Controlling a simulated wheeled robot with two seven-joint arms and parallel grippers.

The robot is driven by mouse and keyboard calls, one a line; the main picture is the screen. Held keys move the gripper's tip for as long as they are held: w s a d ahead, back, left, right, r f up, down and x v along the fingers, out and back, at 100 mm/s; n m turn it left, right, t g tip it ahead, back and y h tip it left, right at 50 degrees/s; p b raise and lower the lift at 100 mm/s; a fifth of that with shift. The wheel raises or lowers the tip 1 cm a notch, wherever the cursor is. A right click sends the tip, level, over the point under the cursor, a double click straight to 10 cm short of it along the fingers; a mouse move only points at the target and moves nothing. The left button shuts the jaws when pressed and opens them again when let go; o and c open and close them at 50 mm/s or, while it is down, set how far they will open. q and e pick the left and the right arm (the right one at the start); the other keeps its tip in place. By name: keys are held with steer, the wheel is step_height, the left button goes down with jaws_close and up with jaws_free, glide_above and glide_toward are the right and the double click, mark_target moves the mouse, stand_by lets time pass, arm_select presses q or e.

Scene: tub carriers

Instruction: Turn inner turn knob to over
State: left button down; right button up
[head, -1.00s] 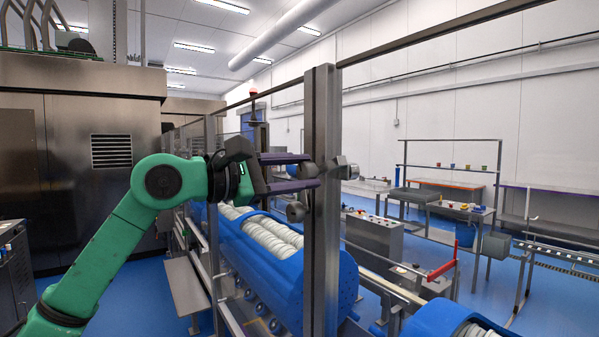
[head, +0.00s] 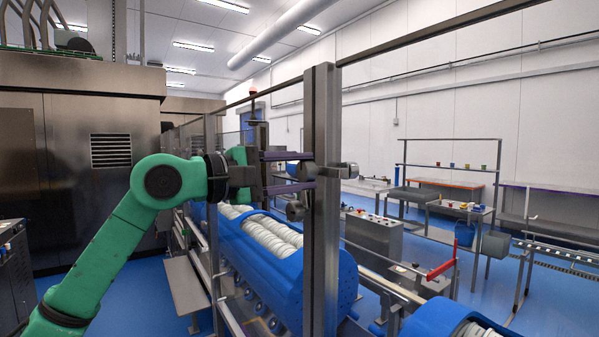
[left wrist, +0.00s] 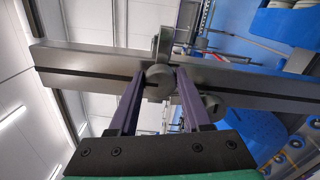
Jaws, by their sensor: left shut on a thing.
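The inner turn knob (left wrist: 157,78) is a grey round knob on the near face of the steel post (head: 321,230). In the left wrist view it sits between the tips of my left gripper's (left wrist: 155,80) two purple fingers, which are shut on it. In the head view my left gripper (head: 305,170) reaches the post from the left, one finger above the other, and the knob is mostly hidden between them. A grey fitting (head: 346,170) sticks out on the post's far side. My right gripper is not in view.
A second dark round part (head: 295,211) sits just below the fingers. A blue tub carrier (head: 270,275) with white coils stands behind the post. Clear panels and rails line the left. A grey control box (head: 374,233) and workbenches stand farther right.

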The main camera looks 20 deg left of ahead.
arm_select(q)
steer(key=shift+c, duration=1.8)
jaws_free()
steer(key=b+v, duration=0.2)
steer(key=v, duration=0.1)
steer(key=b+v, duration=0.1)
steer(key=v, duration=0.1)
steer(key=shift+a+f, duration=0.1)
steer(key=shift+f, duration=0.3)
steer(key=b, duration=0.3)
glide_toward(302, 176)
steer(key=v, duration=0.5)
steer(key=shift+r, duration=0.4)
